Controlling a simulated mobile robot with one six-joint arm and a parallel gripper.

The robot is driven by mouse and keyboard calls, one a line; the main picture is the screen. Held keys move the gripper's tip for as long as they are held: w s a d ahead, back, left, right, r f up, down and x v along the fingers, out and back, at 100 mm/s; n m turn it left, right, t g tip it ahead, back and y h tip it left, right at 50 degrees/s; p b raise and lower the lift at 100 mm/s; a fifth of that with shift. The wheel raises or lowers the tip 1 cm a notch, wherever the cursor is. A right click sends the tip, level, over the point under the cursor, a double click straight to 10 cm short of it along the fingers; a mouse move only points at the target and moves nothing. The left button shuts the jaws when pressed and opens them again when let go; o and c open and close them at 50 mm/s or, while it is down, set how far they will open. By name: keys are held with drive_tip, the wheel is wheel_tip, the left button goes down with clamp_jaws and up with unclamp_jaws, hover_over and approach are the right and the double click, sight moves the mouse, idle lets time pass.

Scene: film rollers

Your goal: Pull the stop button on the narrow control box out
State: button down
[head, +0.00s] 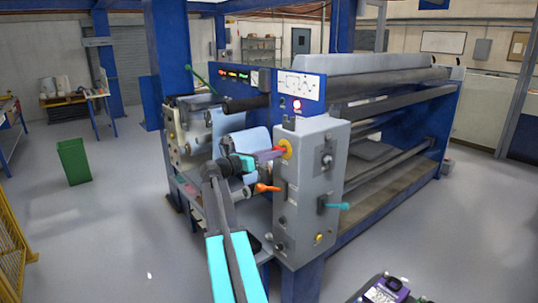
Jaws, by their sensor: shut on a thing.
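The narrow control box (308,205) is a tall grey cabinet at the front end of the roller machine, in the middle of the head view. The stop button (283,150) is red on a yellow round plate, high on the box's left face. My gripper (276,154) reaches it from the left and is shut on the button. The fingers hide part of the button, so I cannot tell how far out it stands. My arm with cyan sides comes up from the bottom of the view.
An orange handle (266,188) sticks out below my gripper, and a cyan lever (335,205) sits on the box's right face. A green bin (74,161) stands on open floor at left, near a yellow fence (14,245).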

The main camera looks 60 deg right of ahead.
drive_tip(key=c, duration=1.2)
unclamp_jaws()
drive_tip(key=shift+w+a, duration=0.25)
drive_tip(key=shift+w, duration=0.2)
drive_tip(key=shift+o, duration=0.2)
drive_tip(key=b+v, duration=0.3)
drive_tip(key=v, duration=1)
drive_tip(key=shift+a, duration=0.3)
